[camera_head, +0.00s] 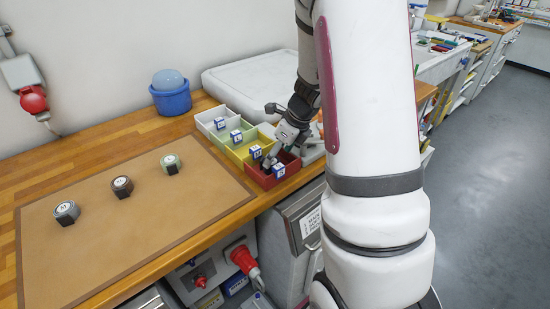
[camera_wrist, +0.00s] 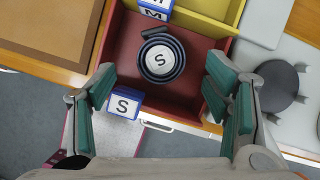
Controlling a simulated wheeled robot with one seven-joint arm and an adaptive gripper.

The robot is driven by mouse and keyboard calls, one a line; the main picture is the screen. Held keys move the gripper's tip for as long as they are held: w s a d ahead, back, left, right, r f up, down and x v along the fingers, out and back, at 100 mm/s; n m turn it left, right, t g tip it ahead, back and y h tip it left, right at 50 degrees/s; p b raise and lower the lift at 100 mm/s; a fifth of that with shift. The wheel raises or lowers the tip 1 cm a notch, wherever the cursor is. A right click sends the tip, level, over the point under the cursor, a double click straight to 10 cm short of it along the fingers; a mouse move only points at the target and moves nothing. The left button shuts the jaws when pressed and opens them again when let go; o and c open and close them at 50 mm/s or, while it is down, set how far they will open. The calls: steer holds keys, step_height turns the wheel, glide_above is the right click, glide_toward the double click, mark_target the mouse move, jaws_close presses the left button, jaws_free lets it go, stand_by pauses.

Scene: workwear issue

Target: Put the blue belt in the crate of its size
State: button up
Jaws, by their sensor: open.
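The blue belt (camera_wrist: 162,59) is a dark navy coil with a white disc marked S. In the wrist view it lies flat inside the red crate (camera_wrist: 195,40), its loose end towards the crate's far side. The red crate has a blue and white tag marked S (camera_wrist: 125,102) on its front; the crate also shows in the head view (camera_head: 258,179). My gripper (camera_wrist: 160,84) is open and empty, its fingers apart above the crate's near side, with the belt ahead between them. In the head view my gripper (camera_head: 278,150) reaches down over the red crate and hides the belt.
A yellow crate (camera_head: 236,155), tagged M in the wrist view, a green crate (camera_head: 216,137) and a white crate (camera_head: 206,118) adjoin in a row. Grey (camera_head: 67,212), brown (camera_head: 122,187) and green (camera_head: 171,164) coiled belts sit on the brown mat (camera_head: 130,235). A blue tub (camera_head: 172,101) stands behind.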

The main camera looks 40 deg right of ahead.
steer(key=p+v, duration=0.1)
steer(key=v, duration=0.8)
steer(key=s+a+r+n, duration=0.3)
steer(key=a+r+n, duration=0.2)
steer(key=a+n, duration=0.2)
steer(key=s+a+r+n, duration=0.2)
steer(key=a+r+n, duration=0.3)
steer(key=a+n, duration=0.2)
steer(key=s+a+r+n, duration=0.2)
steer(key=s+a+n, duration=0.1)
steer(key=s+n, duration=0.4)
steer(key=s+a+r+n+h, duration=0.1)
steer(key=s+a+r+n, duration=0.2)
steer(key=s+n, duration=0.3)
steer(key=shift+s+a+n+t+h, duration=0.35)
steer(key=shift+a+n, duration=0.45)
steer(key=shift+n, duration=1.7)
